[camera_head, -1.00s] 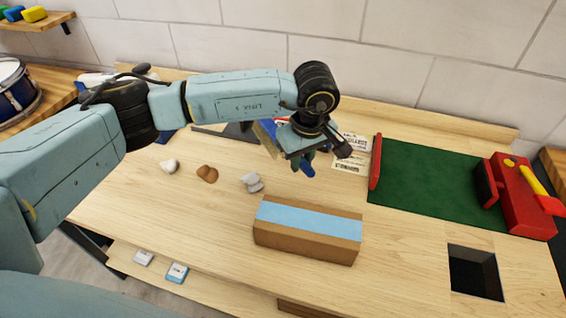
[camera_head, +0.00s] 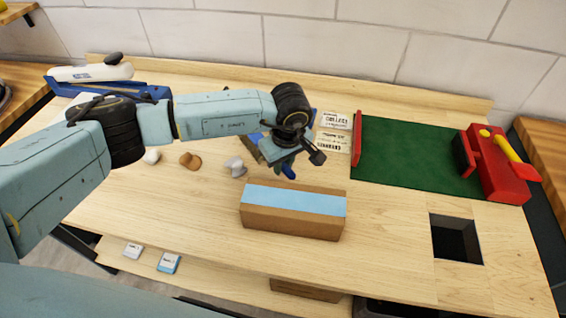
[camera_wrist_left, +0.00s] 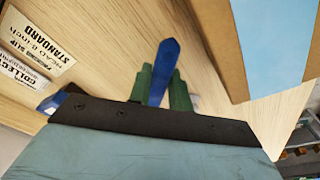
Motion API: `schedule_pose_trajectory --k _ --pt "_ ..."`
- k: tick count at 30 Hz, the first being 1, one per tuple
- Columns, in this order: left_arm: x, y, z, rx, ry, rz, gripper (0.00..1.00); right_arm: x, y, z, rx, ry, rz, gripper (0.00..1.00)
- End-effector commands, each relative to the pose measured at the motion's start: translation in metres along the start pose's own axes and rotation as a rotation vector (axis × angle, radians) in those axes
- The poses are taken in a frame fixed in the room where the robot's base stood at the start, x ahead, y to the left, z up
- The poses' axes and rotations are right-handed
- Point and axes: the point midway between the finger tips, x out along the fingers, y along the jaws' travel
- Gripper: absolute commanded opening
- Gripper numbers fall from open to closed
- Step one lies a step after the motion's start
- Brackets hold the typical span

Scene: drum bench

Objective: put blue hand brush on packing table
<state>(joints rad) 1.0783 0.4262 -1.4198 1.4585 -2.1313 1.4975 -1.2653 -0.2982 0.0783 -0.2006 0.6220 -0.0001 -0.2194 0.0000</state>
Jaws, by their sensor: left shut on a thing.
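My left gripper (camera_head: 284,168) is over the middle of the wooden packing table (camera_head: 200,225), just behind the brown box. In the left wrist view its green fingers (camera_wrist_left: 165,92) are shut on the blue hand brush (camera_wrist_left: 163,62). A blue tip of the brush shows below the gripper in the head view (camera_head: 289,173). More blue shows at the left edge of the gripper body in the wrist view. Most of the brush is hidden by the gripper. I cannot tell whether it touches the table. My right gripper is not in view.
A brown box with a light blue top (camera_head: 292,212) lies in front of the gripper. Several small lumps lie to the left (camera_head: 190,160). Printed slips (camera_head: 333,130), a green mat (camera_head: 410,155), a red clamp-like device (camera_head: 497,170) and a square hole (camera_head: 456,240) are to the right.

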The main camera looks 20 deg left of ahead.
Motion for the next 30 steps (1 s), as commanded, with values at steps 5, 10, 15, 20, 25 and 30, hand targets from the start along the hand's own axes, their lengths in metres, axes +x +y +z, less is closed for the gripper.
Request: schedule_pose_trajectory --k 5,10,15,20,25,30 --pt "0.008 -0.002 0.001 0.000 -0.003 -0.004 0.00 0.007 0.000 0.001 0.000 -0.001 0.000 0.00" --pt "0.014 -0.003 0.002 0.000 -0.005 -0.009 0.00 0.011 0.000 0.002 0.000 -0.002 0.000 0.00" --pt "0.013 -0.004 0.002 -0.001 -0.005 -0.011 0.32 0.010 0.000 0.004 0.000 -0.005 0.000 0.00" --pt "0.012 -0.003 0.002 -0.001 -0.004 -0.007 0.41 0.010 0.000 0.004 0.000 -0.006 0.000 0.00" --pt "0.010 -0.002 0.002 -0.001 -0.003 -0.005 0.41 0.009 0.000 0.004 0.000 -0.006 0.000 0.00" --pt "0.002 -0.001 0.001 -0.001 -0.003 -0.004 0.41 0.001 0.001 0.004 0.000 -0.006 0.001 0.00"
